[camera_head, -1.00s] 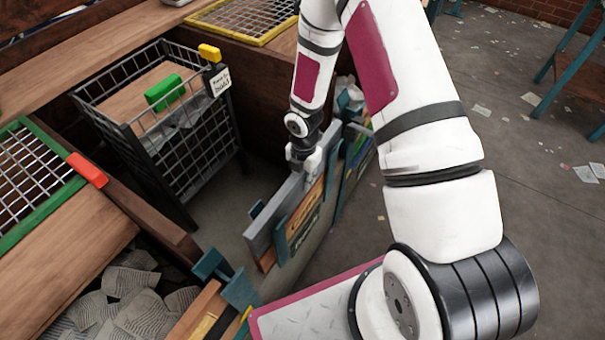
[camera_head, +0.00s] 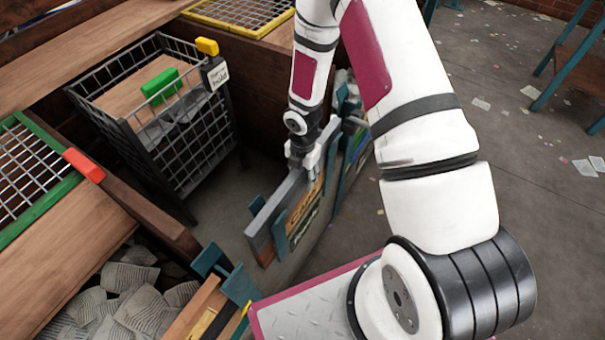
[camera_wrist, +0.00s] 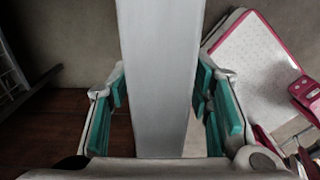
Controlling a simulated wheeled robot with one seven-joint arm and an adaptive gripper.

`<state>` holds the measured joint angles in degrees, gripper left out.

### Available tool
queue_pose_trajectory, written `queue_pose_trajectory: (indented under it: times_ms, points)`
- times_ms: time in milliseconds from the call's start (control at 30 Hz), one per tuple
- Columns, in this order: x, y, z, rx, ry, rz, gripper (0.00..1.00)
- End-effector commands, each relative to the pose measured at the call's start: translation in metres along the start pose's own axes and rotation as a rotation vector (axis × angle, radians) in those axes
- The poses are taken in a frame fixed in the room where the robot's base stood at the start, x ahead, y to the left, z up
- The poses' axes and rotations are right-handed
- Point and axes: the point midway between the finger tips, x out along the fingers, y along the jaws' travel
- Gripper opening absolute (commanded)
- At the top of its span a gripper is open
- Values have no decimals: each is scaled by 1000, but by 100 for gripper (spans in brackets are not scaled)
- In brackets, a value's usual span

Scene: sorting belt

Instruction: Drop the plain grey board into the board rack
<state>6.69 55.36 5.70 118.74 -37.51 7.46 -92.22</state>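The plain grey board (camera_head: 271,213) stands on edge at the near end of the board rack (camera_head: 210,261), with a teal upright beside it. My gripper (camera_head: 303,163) is low over the board's top edge, with one finger on each side of it. In the wrist view, the grey board (camera_wrist: 160,75) runs between the teal finger pads (camera_wrist: 162,95). The fingers are spread wide. Their tips lie close to the board's sides, and a gap shows between the nearer pads and the board.
Printed boards (camera_head: 305,215) stand beside the grey board. A wire basket (camera_head: 190,155) with a green clip is at the left. A bin of grey crumpled pieces (camera_head: 125,300) lies at the lower left. Open floor (camera_head: 535,210) is at the right.

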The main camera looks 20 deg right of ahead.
Motion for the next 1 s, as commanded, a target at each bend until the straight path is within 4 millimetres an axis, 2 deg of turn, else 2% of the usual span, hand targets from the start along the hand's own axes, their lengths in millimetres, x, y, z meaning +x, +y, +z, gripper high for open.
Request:
queue_pose_trajectory:
  times_ms: [233,367,467,800,1000]
  points:
    - [0,-1,0,1,1,-1,46]
    - [-9,0,0,2,0,1,46]
    - [-24,0,1,2,-1,2,46]
    - [-92,0,1,3,-2,3,46]
    - [-114,0,1,2,-1,1,46]
